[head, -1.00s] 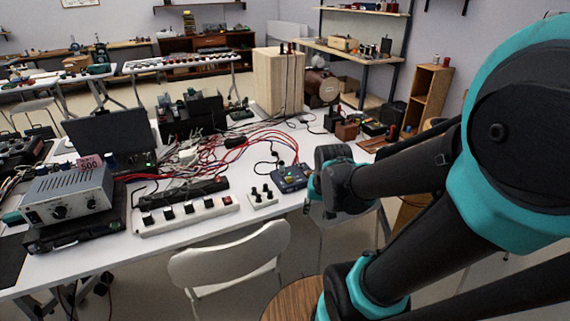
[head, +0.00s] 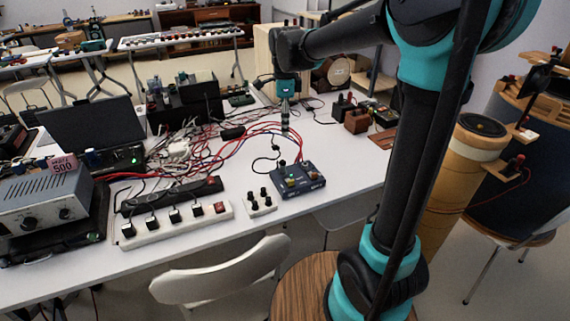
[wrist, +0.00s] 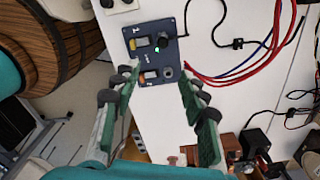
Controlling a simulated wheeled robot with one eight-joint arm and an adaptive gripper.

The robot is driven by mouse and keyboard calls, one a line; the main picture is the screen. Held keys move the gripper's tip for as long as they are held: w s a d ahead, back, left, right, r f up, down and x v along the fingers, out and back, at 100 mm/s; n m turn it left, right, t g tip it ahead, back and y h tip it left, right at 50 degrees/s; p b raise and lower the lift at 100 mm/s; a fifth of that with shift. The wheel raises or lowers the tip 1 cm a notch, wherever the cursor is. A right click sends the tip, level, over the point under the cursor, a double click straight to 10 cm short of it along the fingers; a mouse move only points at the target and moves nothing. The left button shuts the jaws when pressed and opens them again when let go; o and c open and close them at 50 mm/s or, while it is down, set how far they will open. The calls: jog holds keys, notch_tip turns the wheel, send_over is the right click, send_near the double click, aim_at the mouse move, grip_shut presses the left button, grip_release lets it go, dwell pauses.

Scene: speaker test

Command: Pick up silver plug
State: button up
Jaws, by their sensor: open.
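My gripper (head: 285,130) points down above the white table, behind the blue box in the head view. In the wrist view my gripper (wrist: 159,78) is open, its two fingers spread, with nothing visibly held between them. The blue box (head: 310,189) also shows beyond the fingertips in the wrist view (wrist: 136,59). It bears switches and a black plug (wrist: 163,41) with a cord. A small grey round part (wrist: 168,73) sits near the box's lower edge. I cannot tell whether it is the silver plug; no plug is clearly silver in either view.
A white power strip (head: 150,229) and a small white block with black knobs (head: 262,205) lie near the front edge. Red cables (head: 225,148) spread across the table. A brown box (head: 357,121) stands at right. A white chair (head: 222,277) is in front.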

send_near(283, 161)
jog(key=f, duration=0.5)
jog(key=shift+s+d, duration=0.1)
jog(key=shift+d, duration=0.2)
jog(key=shift+w+a+f, duration=0.1)
jog(key=shift+a+f, duration=0.1)
jog(key=shift+f, duration=1.15)
jog(key=shift+w+a+f, duration=0.1)
jog(key=shift+a+f, duration=0.05)
jog(key=shift+f, duration=1.2)
grip_shut()
